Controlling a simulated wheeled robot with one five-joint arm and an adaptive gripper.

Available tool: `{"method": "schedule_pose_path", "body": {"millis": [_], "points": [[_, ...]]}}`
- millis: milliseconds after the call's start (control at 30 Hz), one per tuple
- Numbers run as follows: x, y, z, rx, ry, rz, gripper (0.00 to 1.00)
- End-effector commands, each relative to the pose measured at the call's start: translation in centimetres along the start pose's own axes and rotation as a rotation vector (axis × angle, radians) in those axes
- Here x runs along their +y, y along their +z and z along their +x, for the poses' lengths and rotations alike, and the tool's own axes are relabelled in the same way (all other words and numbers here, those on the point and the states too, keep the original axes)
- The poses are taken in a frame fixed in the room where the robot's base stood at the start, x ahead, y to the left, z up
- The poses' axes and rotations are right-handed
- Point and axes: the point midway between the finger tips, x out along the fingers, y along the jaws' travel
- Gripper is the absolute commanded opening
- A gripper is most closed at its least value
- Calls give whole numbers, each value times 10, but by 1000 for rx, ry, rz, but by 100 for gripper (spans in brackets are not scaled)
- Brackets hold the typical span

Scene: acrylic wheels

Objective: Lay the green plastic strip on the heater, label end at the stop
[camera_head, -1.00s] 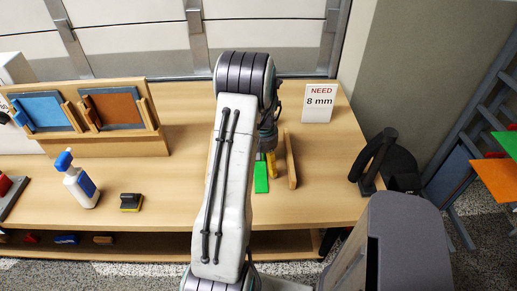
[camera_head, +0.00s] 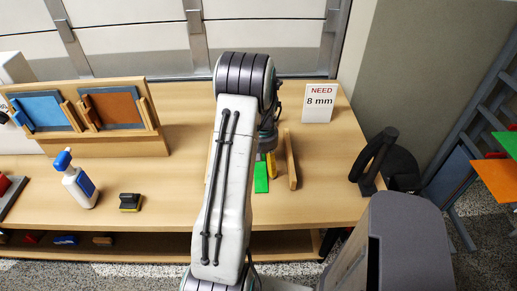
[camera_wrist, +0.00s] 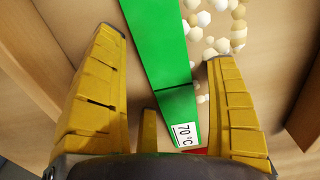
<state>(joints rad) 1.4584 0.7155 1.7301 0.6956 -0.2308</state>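The green plastic strip (camera_head: 261,178) lies on the bench beside my forearm, which hides part of it. In the wrist view the strip (camera_wrist: 158,45) runs lengthwise between my yellow fingers, with a white "70 °C" label (camera_wrist: 183,134) at its near end. A dark line crosses the strip above the label. My gripper (camera_wrist: 163,50) is open around the strip, with gaps on both sides. In the head view my gripper (camera_head: 268,164) is low over the strip's far part. A small red patch (camera_wrist: 190,151) shows by the label end. I cannot make out the heater or the stop clearly.
Pale round beads (camera_wrist: 215,22) show right of the strip. A wooden rail (camera_head: 291,160) stands just right of my gripper. A "NEED 8 mm" sign (camera_head: 319,103) is behind it. A spray bottle (camera_head: 77,180) and a brush (camera_head: 131,202) stand left, with clear bench between.

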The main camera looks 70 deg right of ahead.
Motion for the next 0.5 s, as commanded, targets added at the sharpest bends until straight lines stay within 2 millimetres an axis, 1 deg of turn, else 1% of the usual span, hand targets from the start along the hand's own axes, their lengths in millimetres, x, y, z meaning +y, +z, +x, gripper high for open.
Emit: {"method": "schedule_pose_path", "body": {"millis": [33, 67, 500], "points": [[0, 0, 1, 0, 0, 0, 67], [0, 0, 1, 0, 0, 0, 64], [0, 1, 3, -3, -1, 0, 25]]}}
